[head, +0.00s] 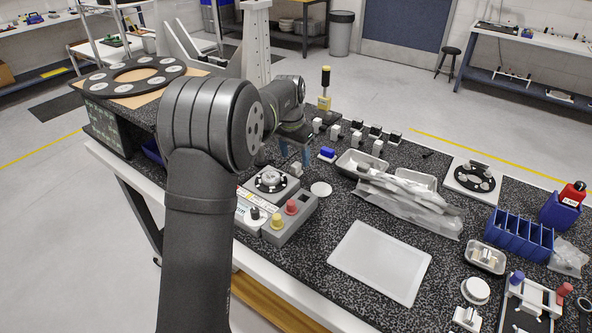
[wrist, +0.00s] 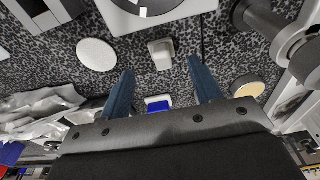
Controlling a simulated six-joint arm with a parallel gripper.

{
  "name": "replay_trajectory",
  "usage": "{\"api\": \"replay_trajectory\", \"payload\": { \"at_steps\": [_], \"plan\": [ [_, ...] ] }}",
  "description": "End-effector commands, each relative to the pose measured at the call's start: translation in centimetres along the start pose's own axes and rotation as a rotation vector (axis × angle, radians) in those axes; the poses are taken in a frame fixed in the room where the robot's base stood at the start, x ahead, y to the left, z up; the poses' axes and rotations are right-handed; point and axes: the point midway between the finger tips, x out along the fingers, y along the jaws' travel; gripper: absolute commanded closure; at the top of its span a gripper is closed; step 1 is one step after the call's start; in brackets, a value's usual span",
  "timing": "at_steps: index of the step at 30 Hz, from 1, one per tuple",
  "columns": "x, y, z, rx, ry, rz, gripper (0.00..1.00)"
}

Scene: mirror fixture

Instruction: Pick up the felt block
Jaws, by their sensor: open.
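A small blue block with a pale base (head: 327,155) lies on the speckled bench top; it looks like the felt block, though its material is too small to tell. In the wrist view the blue block (wrist: 158,104) shows through the gap between my fingers, close to the palm's edge in the picture. My gripper (head: 294,154) is open and empty, fingers pointing down, left of the blue block. In the wrist view my gripper (wrist: 160,68) has blue fingers spread apart. A small pale grey block (wrist: 161,53) shows just beyond the fingertips, also in the head view (head: 296,169).
A white disc (head: 321,189) lies near the pale block. A grey control box (head: 285,225) with knobs stands in front. Metal trays (head: 360,163) and clear bags (head: 410,207) are to the right. A yellow-black handled tool (head: 325,90) stands upright behind. A white panel (head: 380,262) lies front right.

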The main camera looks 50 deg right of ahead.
Motion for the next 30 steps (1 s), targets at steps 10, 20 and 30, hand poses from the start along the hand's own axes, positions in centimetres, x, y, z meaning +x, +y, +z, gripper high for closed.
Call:
{"api": "replay_trajectory", "payload": {
  "at_steps": [10,20,30],
  "plan": [
    [4.5,-0.2,-0.4,0.001,-0.002,0.002,0.42],
    [5.0,-0.3,-0.4,0.001,0.001,0.001,0.54],
    [5.0,-0.3,-0.4,0.001,0.001,0.001,0.90]
  ]
}}
